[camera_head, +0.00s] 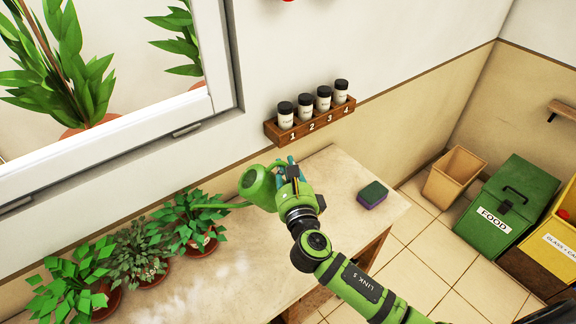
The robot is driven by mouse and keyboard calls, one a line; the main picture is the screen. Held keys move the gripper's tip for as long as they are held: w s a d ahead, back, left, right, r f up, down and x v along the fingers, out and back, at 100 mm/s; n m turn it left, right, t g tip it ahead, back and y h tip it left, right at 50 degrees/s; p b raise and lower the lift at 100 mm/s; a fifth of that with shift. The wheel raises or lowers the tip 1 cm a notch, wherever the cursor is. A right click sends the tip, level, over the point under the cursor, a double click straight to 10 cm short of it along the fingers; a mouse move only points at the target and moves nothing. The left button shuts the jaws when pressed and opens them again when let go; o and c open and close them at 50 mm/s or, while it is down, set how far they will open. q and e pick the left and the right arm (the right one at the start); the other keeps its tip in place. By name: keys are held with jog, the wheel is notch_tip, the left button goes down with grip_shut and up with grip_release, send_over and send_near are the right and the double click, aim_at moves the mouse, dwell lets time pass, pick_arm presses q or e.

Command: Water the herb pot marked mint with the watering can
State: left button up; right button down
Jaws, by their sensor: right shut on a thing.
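The green watering can (259,187) is held up above the counter by my right gripper (288,174), which is shut on it at its right side. Its thin spout points left and ends over the leaves of the rightmost herb pot (191,219). No water shows coming from it. A middle herb pot (142,252) with greyish leaves and a left herb pot (72,282) with broad bright leaves stand in a row beside it. Small pale labels show on the pots, but I cannot read which is marked mint. My left gripper is not in view.
A green and purple sponge (372,194) lies on the counter (225,279) to the right. A wooden rack (311,123) with several dark-capped jars is on the wall behind. A window (120,140) is at left. Bins, including the green food bin (505,205), stand on the floor at right.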

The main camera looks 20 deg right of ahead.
jog(key=shift+a+r+p, duration=0.2)
jog(key=shift+r+p, duration=0.3)
jog(key=shift+r, duration=0.1)
dwell(1.8)
jog(key=shift+w+r+p, duration=0.1)
jog(key=shift+p, duration=0.7)
jog(key=shift+d+f, duration=0.1)
jog(key=shift+f, duration=0.55)
notch_tip(320, 180, down, 12)
jog(key=d+m+b, duration=0.1)
jog(key=m+b, duration=0.6)
jog(key=b, duration=0.8)
jog(key=shift+r, duration=0.15)
jog(key=shift+s, duration=0.25)
